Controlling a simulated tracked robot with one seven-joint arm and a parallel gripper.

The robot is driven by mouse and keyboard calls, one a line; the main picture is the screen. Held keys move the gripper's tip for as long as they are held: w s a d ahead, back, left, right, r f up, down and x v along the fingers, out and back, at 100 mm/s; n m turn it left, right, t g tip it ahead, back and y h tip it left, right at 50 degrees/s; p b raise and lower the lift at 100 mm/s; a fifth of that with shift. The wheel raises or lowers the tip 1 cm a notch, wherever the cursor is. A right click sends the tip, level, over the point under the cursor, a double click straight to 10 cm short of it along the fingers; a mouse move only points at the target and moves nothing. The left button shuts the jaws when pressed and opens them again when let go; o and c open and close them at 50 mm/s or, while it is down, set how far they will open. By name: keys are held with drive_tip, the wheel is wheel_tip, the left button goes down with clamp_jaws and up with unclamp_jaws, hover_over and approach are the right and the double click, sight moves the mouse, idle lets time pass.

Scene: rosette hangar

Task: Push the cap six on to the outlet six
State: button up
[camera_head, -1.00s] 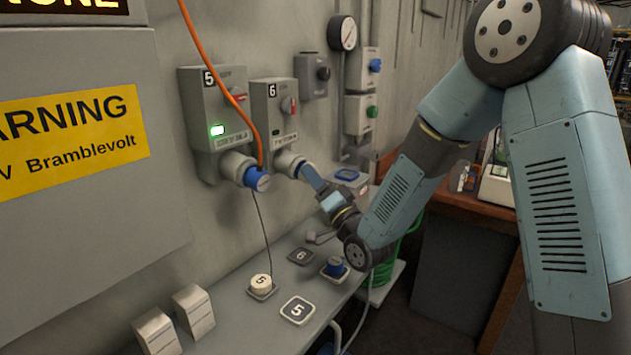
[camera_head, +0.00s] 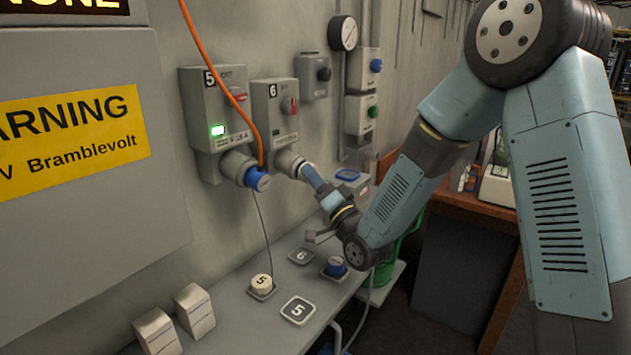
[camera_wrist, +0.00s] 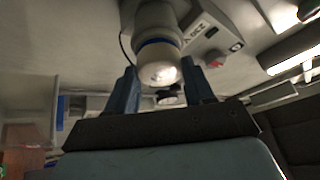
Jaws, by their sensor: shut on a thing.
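The outlet six (camera_head: 286,160) sticks out below the grey box marked 6 (camera_head: 275,112) on the wall. My gripper (camera_head: 306,171) is right at the outlet's mouth. In the wrist view my gripper (camera_wrist: 161,82) has a dark blue finger on each side of a pale round cap, the cap six (camera_wrist: 158,74). The cap is in line with the outlet body (camera_wrist: 155,18), with a blue ring between them. I cannot tell how deep the cap sits on the outlet. The cap is hidden in the head view by the fingers.
The outlet beside it, under box 5 (camera_head: 212,82), holds a blue plug (camera_head: 257,179) with an orange cable.

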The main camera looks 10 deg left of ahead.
drive_tip(key=shift+w+a, duration=0.1)
drive_tip(key=shift+a, duration=0.25)
drive_tip(key=o, duration=1.1)
drive_tip(key=shift+c, duration=0.2)
drive_tip(key=shift+d, duration=0.1)
